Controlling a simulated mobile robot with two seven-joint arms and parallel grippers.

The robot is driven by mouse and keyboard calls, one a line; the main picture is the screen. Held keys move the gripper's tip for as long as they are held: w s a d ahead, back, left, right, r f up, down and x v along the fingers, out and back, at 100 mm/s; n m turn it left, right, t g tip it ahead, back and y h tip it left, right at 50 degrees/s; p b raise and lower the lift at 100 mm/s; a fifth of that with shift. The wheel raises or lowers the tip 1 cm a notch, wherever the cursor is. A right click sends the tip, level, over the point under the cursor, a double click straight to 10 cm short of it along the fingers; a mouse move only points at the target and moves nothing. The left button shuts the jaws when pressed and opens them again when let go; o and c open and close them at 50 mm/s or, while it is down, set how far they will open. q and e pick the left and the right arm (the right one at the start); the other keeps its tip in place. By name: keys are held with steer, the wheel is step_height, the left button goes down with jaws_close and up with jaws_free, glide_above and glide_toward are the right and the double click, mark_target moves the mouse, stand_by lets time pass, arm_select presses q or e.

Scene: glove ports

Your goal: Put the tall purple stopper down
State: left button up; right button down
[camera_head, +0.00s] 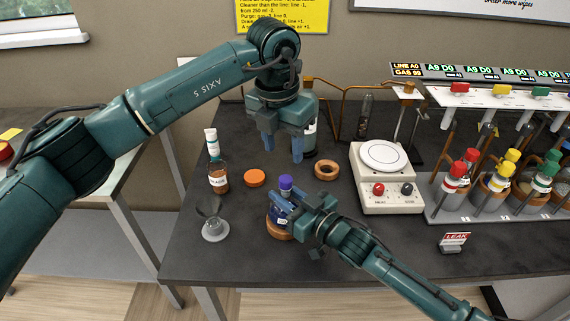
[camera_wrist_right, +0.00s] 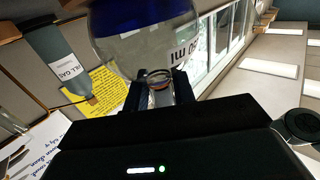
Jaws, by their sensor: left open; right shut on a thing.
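The flask is on a brown cork ring (camera_head: 277,232). My right gripper (camera_head: 287,201) is shut on the flask's neck. In the right wrist view the neck lies between the fingers (camera_wrist_right: 158,92), with the labelled flask body (camera_wrist_right: 145,40) above it, the view being inverted. My left gripper (camera_head: 283,147) is open and empty, pointing down above and behind the stopper.
An orange disc (camera_head: 254,178) and an empty cork ring (camera_head: 326,170) lie behind the flask. A brown bottle (camera_head: 218,180) and a grey funnel-like piece (camera_head: 214,224) stand left. A white hotplate (camera_head: 386,180) and a rack of coloured-top vessels (camera_head: 500,205) are right. The front-left bench top is bare.

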arm_select(q)
steer(key=shift+s+a+r, duration=0.1)
steer(key=shift+s+r, duration=0.05)
steer(key=shift+r, duration=0.9)
steer(key=shift+s+r, duration=0.1)
steer(key=shift+r, duration=0.9)
arm_select(e)
steer(key=c, duration=1.1)
jaws_free()
